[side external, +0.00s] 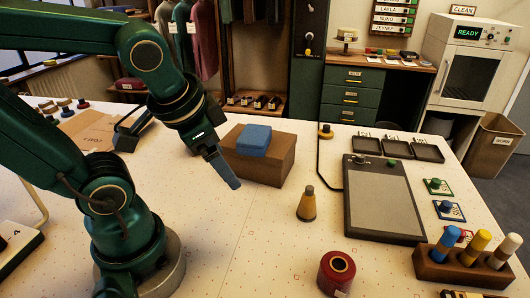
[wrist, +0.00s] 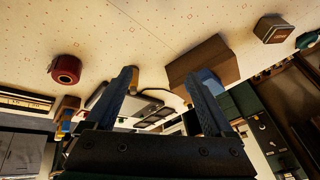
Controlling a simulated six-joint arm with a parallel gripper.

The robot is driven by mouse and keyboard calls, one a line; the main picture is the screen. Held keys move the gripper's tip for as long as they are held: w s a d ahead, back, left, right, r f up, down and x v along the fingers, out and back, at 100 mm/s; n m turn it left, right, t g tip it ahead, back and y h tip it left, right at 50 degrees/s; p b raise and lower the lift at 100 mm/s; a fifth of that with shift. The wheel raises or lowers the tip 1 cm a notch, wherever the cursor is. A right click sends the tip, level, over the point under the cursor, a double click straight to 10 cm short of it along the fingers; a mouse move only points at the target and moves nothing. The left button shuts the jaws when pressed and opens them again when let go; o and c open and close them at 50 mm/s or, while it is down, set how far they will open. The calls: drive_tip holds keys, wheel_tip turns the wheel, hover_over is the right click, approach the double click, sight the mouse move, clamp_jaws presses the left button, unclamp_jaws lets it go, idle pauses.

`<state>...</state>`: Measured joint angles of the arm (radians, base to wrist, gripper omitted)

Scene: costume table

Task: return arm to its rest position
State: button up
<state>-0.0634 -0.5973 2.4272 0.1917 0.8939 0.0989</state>
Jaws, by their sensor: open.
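My gripper (side external: 228,170) hangs from the green arm over the white table (side external: 222,235), just left of the brown box (side external: 283,165) in the side view. It looks empty. In the wrist view my gripper (wrist: 164,95) shows two blue fingers spread apart with nothing between them. In the wrist view the brown box (wrist: 200,62) appears beyond the right finger. I cannot tell whether the gripper touches the box in the side view.
A grey board (side external: 384,200), several dark trays (side external: 397,150) and a wooden rack (side external: 465,265) with colored pegs are at right. The table's front middle is bare.

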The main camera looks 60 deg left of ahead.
drive_tip(key=d, duration=0.1)
drive_tip(key=s+d+n+h, duration=0.1)
drive_tip(key=d, duration=0.1)
drive_tip(key=d+h, duration=0.1)
drive_tip(key=shift+s+d+r+t, duration=0.15)
drive_tip(key=shift+d+r+t, duration=0.05)
drive_tip(key=shift+r+t, duration=0.2)
idle(0.8)
